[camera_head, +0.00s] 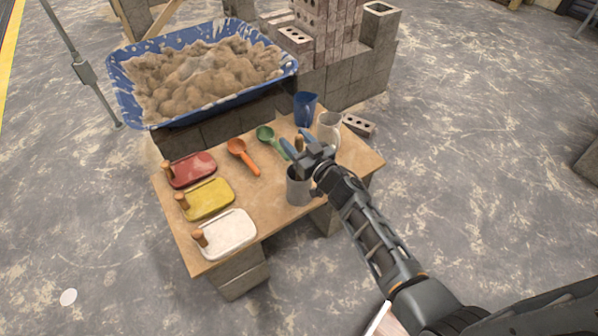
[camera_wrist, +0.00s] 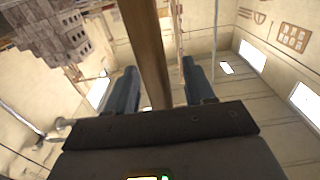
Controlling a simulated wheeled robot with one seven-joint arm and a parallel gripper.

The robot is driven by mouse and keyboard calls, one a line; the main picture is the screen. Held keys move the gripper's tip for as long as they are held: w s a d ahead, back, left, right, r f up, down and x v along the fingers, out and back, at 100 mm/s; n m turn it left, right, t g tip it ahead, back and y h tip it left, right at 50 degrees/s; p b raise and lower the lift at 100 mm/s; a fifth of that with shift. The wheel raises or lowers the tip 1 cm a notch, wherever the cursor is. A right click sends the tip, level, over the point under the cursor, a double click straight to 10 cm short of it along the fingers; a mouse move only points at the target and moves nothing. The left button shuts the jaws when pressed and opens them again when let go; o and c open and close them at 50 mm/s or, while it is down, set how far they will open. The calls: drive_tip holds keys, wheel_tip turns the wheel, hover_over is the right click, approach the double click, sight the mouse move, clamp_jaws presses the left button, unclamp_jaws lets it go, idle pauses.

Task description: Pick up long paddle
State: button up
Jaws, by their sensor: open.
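A brown wooden shaft, which looks like the long paddle's handle (camera_wrist: 147,45), runs between my two blue fingers in the wrist view. In the head view a short brown end of the paddle (camera_head: 299,143) shows at my fingers; the rest is hidden behind my gripper. My gripper (camera_head: 296,141) is open above the right part of the board table, over a grey pot (camera_head: 298,190). It also shows in the wrist view (camera_wrist: 159,70), with a finger on either side of the shaft. I cannot tell whether either finger touches it.
Red (camera_head: 192,170), yellow (camera_head: 208,199) and white (camera_head: 228,234) handled floats lie at the table's left. An orange scoop (camera_head: 240,153) and a green scoop (camera_head: 267,138) lie mid-table. Blue (camera_head: 306,108) and white (camera_head: 329,124) jugs stand behind my gripper. A blue mortar tub (camera_head: 117,88) is behind.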

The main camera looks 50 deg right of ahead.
drive_tip(key=shift+w+d, duration=0.1)
drive_tip(key=shift+w, duration=0.2)
drive_tip(key=shift+c, duration=0.3)
clamp_jaws()
drive_tip(key=shift+r, duration=0.1)
